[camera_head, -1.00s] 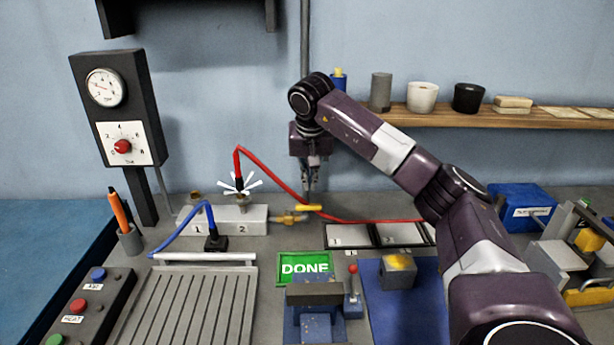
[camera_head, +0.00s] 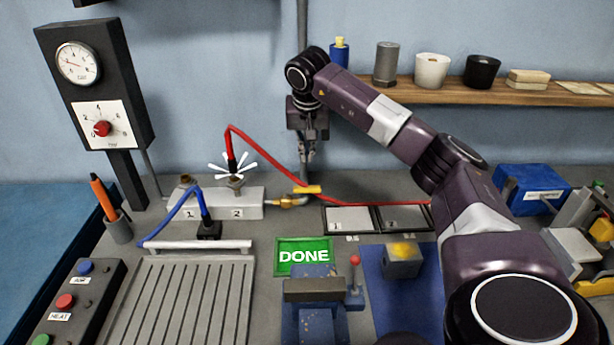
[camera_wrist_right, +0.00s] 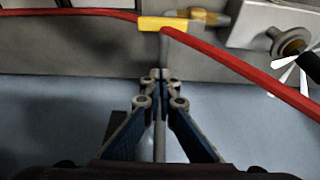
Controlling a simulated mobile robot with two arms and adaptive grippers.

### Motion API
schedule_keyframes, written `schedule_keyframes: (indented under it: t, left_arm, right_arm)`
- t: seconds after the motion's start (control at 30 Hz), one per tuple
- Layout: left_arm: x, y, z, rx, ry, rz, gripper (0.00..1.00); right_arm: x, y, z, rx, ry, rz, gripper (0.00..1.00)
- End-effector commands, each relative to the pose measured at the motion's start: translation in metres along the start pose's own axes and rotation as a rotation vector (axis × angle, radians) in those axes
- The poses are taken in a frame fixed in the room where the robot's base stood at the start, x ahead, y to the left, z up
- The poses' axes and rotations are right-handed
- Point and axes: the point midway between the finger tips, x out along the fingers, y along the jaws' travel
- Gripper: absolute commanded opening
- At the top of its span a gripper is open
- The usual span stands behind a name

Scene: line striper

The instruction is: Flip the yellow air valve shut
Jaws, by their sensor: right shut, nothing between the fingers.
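The yellow air valve handle (camera_head: 308,189) sits at the right end of a brass fitting (camera_head: 288,201) on the grey block (camera_head: 230,205) marked 1 and 2. It lies roughly crosswise, near the red hose. In the right wrist view the yellow handle (camera_wrist_right: 163,24) is just beyond my fingertips. My right gripper (camera_head: 307,160) points down above and behind the handle, shut and empty; its fingertips (camera_wrist_right: 160,75) meet in the wrist view. I cannot tell whether it touches the handle. My left gripper is not in view.
The red hose (camera_head: 265,150) arcs from port 2, where white burst marks (camera_head: 233,170) show, past the valve. A blue hose (camera_head: 178,215) lies left. A green DONE sign (camera_head: 303,256) and blue vise (camera_head: 314,310) stand in front. A shelf (camera_head: 520,94) runs along the wall.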

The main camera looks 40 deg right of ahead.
Motion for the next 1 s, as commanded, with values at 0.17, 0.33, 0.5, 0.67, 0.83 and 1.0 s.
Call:
schedule_keyframes:
  t: [0.17, 0.33, 0.5, 0.67, 0.83, 1.0]
  left_arm:
    - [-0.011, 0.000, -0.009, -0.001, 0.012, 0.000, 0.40]
    - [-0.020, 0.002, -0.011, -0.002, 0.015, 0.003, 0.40]
    - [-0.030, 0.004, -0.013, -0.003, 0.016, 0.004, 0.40]
    - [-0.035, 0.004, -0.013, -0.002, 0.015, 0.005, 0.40]
    - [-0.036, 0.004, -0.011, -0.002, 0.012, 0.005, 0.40]
    - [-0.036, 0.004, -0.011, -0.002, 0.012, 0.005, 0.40]
  right_arm:
    - [0.039, 0.000, 0.001, 0.000, -0.007, 0.002, 0.00]
    - [0.076, 0.000, 0.002, 0.000, -0.007, 0.002, 0.00]
    - [0.064, 0.001, 0.021, -0.005, -0.002, 0.001, 0.00]
    - [0.060, 0.001, 0.033, -0.001, -0.001, 0.000, 0.00]
    - [0.060, 0.000, 0.038, -0.001, -0.001, 0.000, 0.00]
    - [0.060, 0.000, 0.038, 0.000, -0.001, 0.000, 0.00]
